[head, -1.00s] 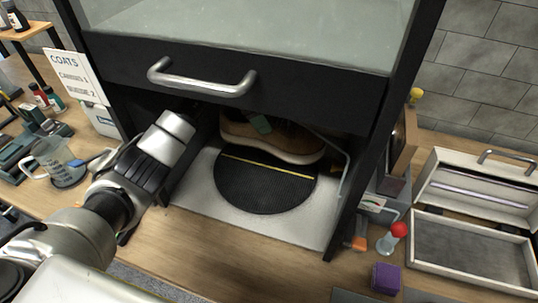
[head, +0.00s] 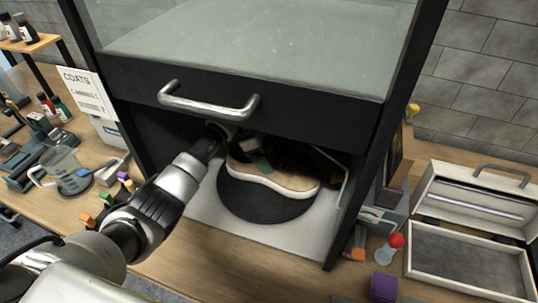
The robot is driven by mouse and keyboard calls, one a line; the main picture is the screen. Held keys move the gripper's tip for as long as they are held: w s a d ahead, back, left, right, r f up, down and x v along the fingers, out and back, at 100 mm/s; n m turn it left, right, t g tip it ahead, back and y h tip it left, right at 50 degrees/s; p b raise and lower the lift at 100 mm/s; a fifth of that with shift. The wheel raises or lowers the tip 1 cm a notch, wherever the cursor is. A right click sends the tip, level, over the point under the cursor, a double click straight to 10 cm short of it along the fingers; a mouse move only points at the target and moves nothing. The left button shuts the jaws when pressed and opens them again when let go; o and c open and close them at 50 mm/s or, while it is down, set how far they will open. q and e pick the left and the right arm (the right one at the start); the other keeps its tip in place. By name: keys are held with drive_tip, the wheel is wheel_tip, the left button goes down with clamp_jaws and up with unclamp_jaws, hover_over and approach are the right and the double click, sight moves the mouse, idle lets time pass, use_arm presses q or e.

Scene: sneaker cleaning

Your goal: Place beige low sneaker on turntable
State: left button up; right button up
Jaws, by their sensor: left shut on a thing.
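The beige low sneaker (head: 275,176) has a white sole and a tan upper with a small green patch. It is over the black round turntable (head: 262,206) inside the booth, and I cannot tell whether its sole touches the disc. My left arm reaches in from the left under the raised door. My left gripper (head: 250,150) is at the back upper part of the sneaker and is shut on it; its fingertips are partly hidden by shadow and the shoe. My right gripper is not in view.
The booth's black door with a metal handle (head: 208,112) hangs just above my left arm. Black posts bound the opening. A measuring jug (head: 66,170) stands at left. An open case (head: 470,230), a red-topped bottle (head: 396,242) and a purple block (head: 384,286) are at right.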

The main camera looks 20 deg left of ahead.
use_arm(q)
drive_tip(key=shift+f, duration=0.15)
drive_tip(key=o, duration=1.4)
drive_tip(key=shift+c, duration=0.2)
drive_tip(key=shift+o, duration=0.9)
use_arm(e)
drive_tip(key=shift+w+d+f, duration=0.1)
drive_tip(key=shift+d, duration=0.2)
use_arm(q)
drive_tip(key=shift+r, duration=0.25)
drive_tip(key=shift+a+r, duration=0.15)
drive_tip(key=shift+a, duration=0.1)
drive_tip(key=b+v, duration=0.2)
drive_tip(key=v, duration=0.5)
drive_tip(key=shift+d, duration=0.15)
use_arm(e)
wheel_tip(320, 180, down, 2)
